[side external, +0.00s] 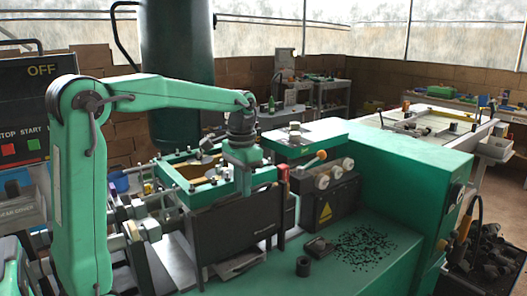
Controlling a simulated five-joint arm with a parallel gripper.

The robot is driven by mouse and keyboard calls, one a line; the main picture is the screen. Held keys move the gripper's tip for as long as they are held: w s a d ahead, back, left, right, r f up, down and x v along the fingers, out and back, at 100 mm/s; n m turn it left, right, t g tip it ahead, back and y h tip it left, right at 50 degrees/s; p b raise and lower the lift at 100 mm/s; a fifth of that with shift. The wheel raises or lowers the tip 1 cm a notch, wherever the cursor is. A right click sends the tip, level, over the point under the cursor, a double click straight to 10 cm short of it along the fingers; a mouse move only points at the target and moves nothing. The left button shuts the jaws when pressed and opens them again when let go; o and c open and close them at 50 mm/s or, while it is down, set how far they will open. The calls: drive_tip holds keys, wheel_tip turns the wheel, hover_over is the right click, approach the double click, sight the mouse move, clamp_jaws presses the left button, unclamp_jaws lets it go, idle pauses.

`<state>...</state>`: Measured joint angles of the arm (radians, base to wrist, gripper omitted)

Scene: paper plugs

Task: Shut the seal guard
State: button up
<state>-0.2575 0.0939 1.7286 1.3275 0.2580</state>
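I cannot tell for certain which part is the seal guard. A green rectangular frame (203,196) lies on top of a dark box-shaped machine (228,238), with an opening and a tan inner surface showing at its left. My arm comes in from the left, and my gripper (243,182) hangs down over the right part of this frame. The gripper's lower end is at or just above the frame; whether it touches is unclear. The fingers blend with the green parts behind them, so their opening is hidden from me.
A black box with round knobs (322,180) and an orange-tipped lever (313,160) stands right of the frame. A control panel (38,100) stands at left.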

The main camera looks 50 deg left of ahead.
drive_tip(key=shift+o, duration=0.2)
drive_tip(key=shift+w+r, duration=0.1)
drive_tip(key=shift+r, duration=0.05)
idle(0.3)
drive_tip(key=shift+r, duration=3.4)
drive_tip(key=shift+d, duration=0.1)
drive_tip(key=s+d+f+t, duration=0.3)
drive_tip(key=s+d+f, duration=0.1)
drive_tip(key=s, duration=0.4)
drive_tip(key=s+d+f+t, duration=0.2)
drive_tip(key=s+d+f, duration=0.3)
drive_tip(key=s, duration=0.3)
drive_tip(key=shift+d+t, duration=0.4)
drive_tip(key=shift+d, duration=0.05)
drive_tip(key=shift+r, duration=0.15)
